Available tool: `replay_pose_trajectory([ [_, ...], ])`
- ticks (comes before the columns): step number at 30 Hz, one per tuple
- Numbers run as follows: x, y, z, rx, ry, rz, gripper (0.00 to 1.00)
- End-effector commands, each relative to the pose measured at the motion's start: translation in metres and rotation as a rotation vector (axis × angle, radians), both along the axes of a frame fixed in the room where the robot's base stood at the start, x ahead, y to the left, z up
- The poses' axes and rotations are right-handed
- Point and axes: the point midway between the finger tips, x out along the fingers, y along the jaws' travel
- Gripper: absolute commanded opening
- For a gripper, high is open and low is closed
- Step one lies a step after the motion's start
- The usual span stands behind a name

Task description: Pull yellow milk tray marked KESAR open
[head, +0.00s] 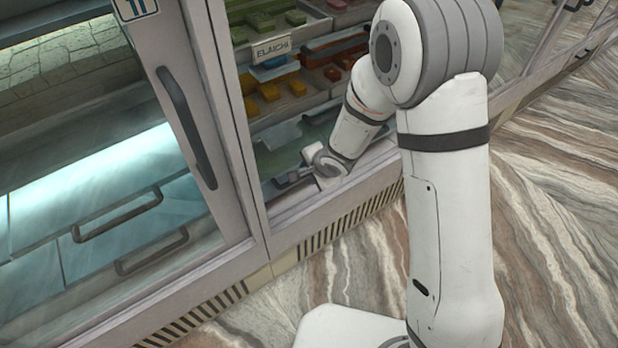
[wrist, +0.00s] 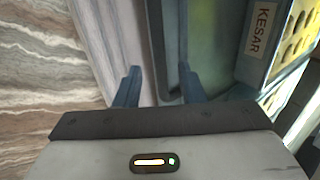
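In the head view, my gripper (head: 297,176) is low in the open bay of the counter, partly hidden by my wrist. No KESAR label is readable there.
Trays of green, red and yellow sweets sit in the bay, one labelled ELAICHI (head: 271,48). A glass door (head: 90,130) with a long grey handle (head: 188,128) stands at left. The pale lower frame (head: 330,205) borders the bay. The striped floor (head: 555,200) at right is clear.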

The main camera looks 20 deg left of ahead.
Motion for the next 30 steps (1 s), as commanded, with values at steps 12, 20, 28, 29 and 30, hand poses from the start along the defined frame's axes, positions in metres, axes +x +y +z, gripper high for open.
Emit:
replay_pose_trajectory([
  [12,0.011,0.011,-0.023,-0.002,-0.001,-0.001,0.36],
  [20,0.011,0.011,-0.023,-0.001,0.000,-0.002,0.27],
  [28,0.011,0.010,-0.023,-0.001,0.000,-0.002,0.05],
  [29,0.011,0.010,-0.023,-0.001,0.000,-0.002,0.03],
  [30,0.011,0.010,-0.023,-0.001,0.000,-0.002,0.00],
])
